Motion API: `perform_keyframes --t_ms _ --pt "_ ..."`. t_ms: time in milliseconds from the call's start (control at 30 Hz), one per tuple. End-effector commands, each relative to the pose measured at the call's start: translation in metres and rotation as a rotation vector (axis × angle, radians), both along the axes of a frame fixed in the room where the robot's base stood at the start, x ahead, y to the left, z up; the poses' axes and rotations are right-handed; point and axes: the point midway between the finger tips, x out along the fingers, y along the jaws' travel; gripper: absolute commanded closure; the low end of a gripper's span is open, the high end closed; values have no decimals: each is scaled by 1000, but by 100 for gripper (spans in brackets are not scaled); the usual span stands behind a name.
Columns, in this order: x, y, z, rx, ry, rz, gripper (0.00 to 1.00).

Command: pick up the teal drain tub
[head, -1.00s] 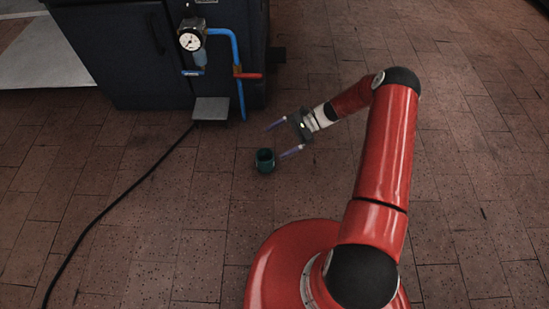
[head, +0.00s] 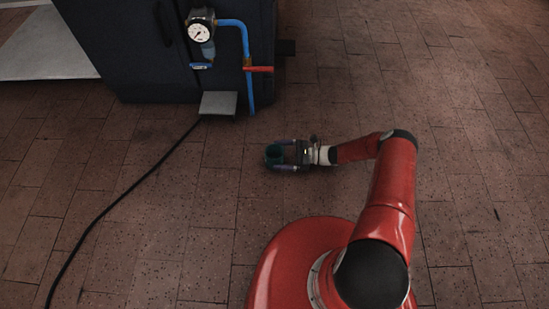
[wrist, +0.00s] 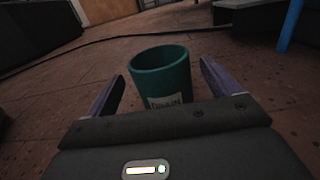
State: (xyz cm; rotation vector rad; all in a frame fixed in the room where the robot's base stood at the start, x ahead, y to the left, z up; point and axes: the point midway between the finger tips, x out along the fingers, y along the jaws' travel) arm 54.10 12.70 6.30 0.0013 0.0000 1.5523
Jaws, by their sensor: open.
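The teal drain tub (head: 273,152) is a small open-topped cup standing upright on the brick floor. In the wrist view the tub (wrist: 162,72) shows a pale label with lettering on its front, its lower part hidden by my gripper's body. My gripper (head: 280,154) is low, coming from the right, with one finger on each side of the tub. In the wrist view my gripper (wrist: 161,88) has its fingers apart; a gap shows between the tub and each finger. It is open and not closed on the tub.
A dark machine cabinet (head: 130,55) with a gauge (head: 200,32), blue pipe (head: 246,45) and red lever (head: 259,69) stands behind. A grey pedal (head: 218,103) juts out at its base. A black cable (head: 122,201) runs across the floor on the left. The floor around the tub is clear.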

Motion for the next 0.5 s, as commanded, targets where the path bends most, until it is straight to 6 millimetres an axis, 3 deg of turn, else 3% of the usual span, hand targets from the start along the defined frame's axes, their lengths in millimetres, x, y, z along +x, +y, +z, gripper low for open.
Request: perform_keyframes --t_ms 133,367,500 --pt "1 22 0 0 0 2 11" --pt "2 27 0 -1 -1 1 11" --pt "1 27 0 -1 -1 1 26"
